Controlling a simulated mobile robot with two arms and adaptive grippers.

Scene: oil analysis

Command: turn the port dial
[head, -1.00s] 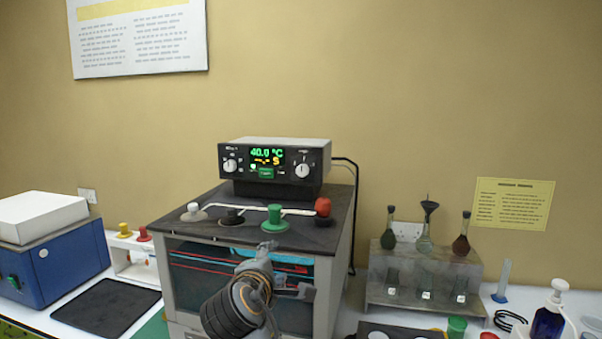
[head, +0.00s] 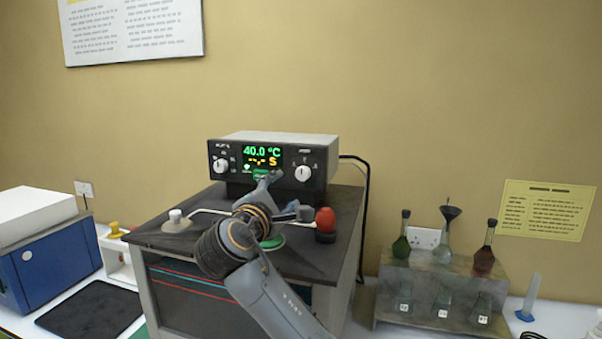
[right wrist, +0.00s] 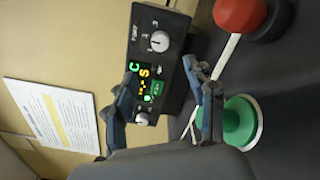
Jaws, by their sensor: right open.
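The control box (head: 320,150) stands at the back of the dark bath top. Its front has a lit display reading 40.0 °C (head: 262,152) and two white dials. The right dial (head: 303,173) has a label that is hard to read; it also shows in the right wrist view (right wrist: 158,41). The left dial (head: 221,165) shows there too (right wrist: 141,119). My right gripper (head: 286,194) is open and empty, over the bath top in front of the box. In the right wrist view its spread fingers (right wrist: 160,75) stand apart from the dials. My left gripper is out of view.
A red stopper (head: 325,219) and a white stopper (head: 175,222) stand on the bath top. A green stopper (right wrist: 240,121) is partly hidden by my arm in the head view. A flask rack (head: 440,290) stands to the right, a blue instrument (head: 55,262) to the left.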

